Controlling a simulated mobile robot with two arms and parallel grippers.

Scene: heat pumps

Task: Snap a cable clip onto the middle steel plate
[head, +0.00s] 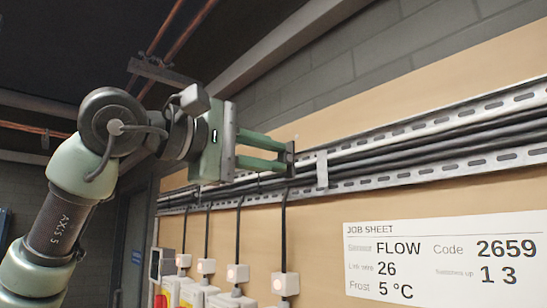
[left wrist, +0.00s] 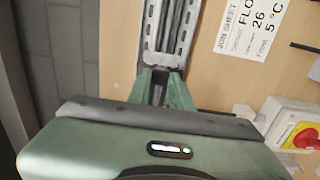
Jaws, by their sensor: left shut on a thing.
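My left gripper (head: 290,159) reaches in from the left with its two green fingers pointing right, at the wall rail. It is shut on a small dark piece (head: 289,153) at its fingertips, which looks like the cable clip; its shape is mostly hidden. The fingertips are close to the bundle of black cables (head: 420,147), and I cannot tell whether the piece touches it. Just right of the fingertips, a light grey steel plate (head: 322,170) crosses the cables upright. In the left wrist view, this plate (left wrist: 163,58) lies just beyond the gripper (left wrist: 163,78). My right gripper is out of view.
Slotted metal rails (head: 480,168) run above and below the cables along the tan wall board. Several cables drop to white boxes (head: 285,284) below. A job sheet (head: 445,262) hangs at lower right. A red knob on yellow (left wrist: 303,136) shows in the wrist view.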

